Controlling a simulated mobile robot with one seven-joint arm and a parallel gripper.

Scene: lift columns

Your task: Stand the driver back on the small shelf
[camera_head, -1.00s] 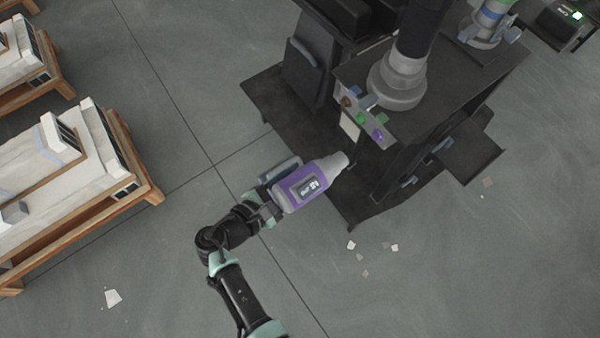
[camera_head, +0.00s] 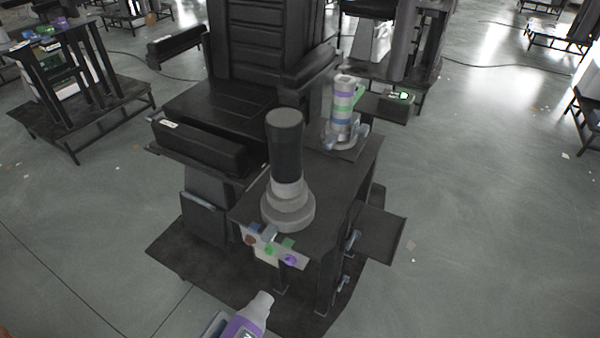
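The driver (camera_head: 248,319), purple with a pale grey tapered nose, shows at the bottom edge of the head view, its lower part cut off. A blue-grey part of my gripper (camera_head: 215,325) shows against its left side; the rest is out of frame. The driver is tilted, nose up and to the right, in front of the dark workstation. A small bare dark shelf (camera_head: 383,236) juts from the right side of the workstation. Another small shelf (camera_head: 385,106), with a green-lit box on it, is further back. I cannot tell from the picture which shelf is meant.
A black-and-grey column (camera_head: 287,175) stands on the workstation top, with coloured knobs on the front panel (camera_head: 270,248). A banded cylinder (camera_head: 343,108) stands behind it. A dark base plate (camera_head: 185,262) spreads at floor level. The floor to the right is mostly clear.

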